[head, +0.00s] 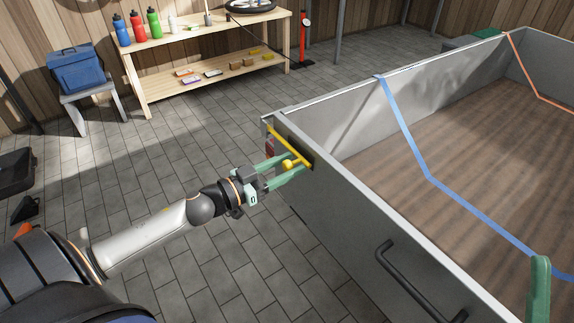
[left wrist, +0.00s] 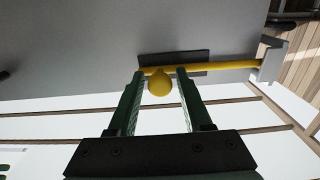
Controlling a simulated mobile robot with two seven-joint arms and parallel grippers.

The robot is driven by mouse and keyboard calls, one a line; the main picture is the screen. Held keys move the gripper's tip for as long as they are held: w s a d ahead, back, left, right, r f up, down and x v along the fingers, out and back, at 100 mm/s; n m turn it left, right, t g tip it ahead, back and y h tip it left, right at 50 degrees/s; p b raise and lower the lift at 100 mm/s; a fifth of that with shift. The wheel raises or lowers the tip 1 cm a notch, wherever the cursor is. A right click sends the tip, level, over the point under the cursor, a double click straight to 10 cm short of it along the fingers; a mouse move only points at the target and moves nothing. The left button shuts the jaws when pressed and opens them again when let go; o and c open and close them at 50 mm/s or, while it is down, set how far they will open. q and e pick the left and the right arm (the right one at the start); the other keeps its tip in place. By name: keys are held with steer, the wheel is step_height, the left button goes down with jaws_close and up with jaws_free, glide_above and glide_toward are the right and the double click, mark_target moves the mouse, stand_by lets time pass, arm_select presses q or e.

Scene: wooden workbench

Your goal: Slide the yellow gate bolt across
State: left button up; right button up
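The yellow gate bolt (head: 279,137) lies along the top of the grey trailer's near corner, on a dark plate (left wrist: 200,57). Its round yellow knob (left wrist: 159,84) sticks out towards my left gripper (head: 284,172). In the left wrist view, the two green fingers (left wrist: 157,95) stand on either side of the knob with gaps beside it, so the gripper is open around it. The rod (left wrist: 228,66) runs right to a grey bracket (left wrist: 272,60); whether it enters the bracket is unclear. One green finger, apparently of my right gripper (head: 540,290), shows at bottom right; its opening is hidden.
The trailer wall (head: 350,215) carries a black handle (head: 415,280). Blue and orange straps cross its wooden bed (head: 480,150). A wooden workbench (head: 150,105) with bottles and a blue toolbox (head: 77,68) stand behind.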

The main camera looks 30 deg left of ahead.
arm_select(q)
jaws_close()
stand_by(1.1)
